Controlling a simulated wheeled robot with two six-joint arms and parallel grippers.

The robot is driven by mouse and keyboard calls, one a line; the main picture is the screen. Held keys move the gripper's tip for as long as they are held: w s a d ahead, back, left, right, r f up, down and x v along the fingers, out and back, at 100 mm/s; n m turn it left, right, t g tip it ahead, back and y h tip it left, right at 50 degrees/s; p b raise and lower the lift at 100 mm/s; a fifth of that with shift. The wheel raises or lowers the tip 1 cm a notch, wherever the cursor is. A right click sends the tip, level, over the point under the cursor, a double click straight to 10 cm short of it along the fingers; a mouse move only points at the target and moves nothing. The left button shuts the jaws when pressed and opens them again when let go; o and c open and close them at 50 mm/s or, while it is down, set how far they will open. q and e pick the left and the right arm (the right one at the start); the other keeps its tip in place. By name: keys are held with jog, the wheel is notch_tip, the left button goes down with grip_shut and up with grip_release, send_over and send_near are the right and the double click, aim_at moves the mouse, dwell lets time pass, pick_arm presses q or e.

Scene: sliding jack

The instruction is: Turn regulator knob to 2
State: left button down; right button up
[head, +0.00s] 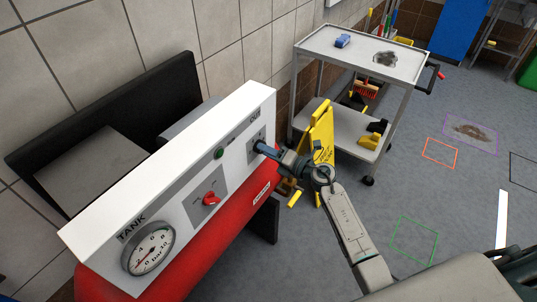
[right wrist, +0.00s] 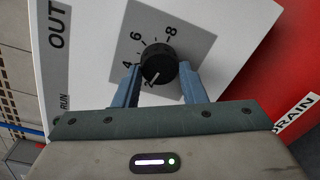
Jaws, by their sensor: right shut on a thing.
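The black regulator knob (right wrist: 159,64) sits on a grey dial plate (right wrist: 185,20) marked 4, 6 and 8, beside the label OUT. Its white pointer line is turned to the lower left, below the 4, where a partly hidden mark shows. My right gripper (right wrist: 160,85) is shut on the knob, one blue finger on either side. In the head view my right gripper (head: 261,147) reaches the OUT plate (head: 250,153) at the right end of the white panel (head: 170,180) and largely hides the knob. My left gripper is not in view.
The panel also carries a red switch (head: 210,199), a green button (head: 219,153) and the TANK gauge (head: 149,250). A red tank (head: 225,222) lies below. A yellow floor sign (head: 322,135) and a grey cart (head: 360,58) stand behind my right arm. Floor at the right is mostly clear.

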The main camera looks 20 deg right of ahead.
jog(key=shift+f+n+b, duration=0.2)
jog(key=shift+n+b, duration=0.35)
jog(key=shift+n, duration=0.45)
jog(key=o, duration=1)
jog(key=shift+r, duration=0.1)
jog(key=shift+s+d, duration=0.1)
jog(key=shift+b+v, duration=1.4)
jog(key=shift+v, duration=3.9)
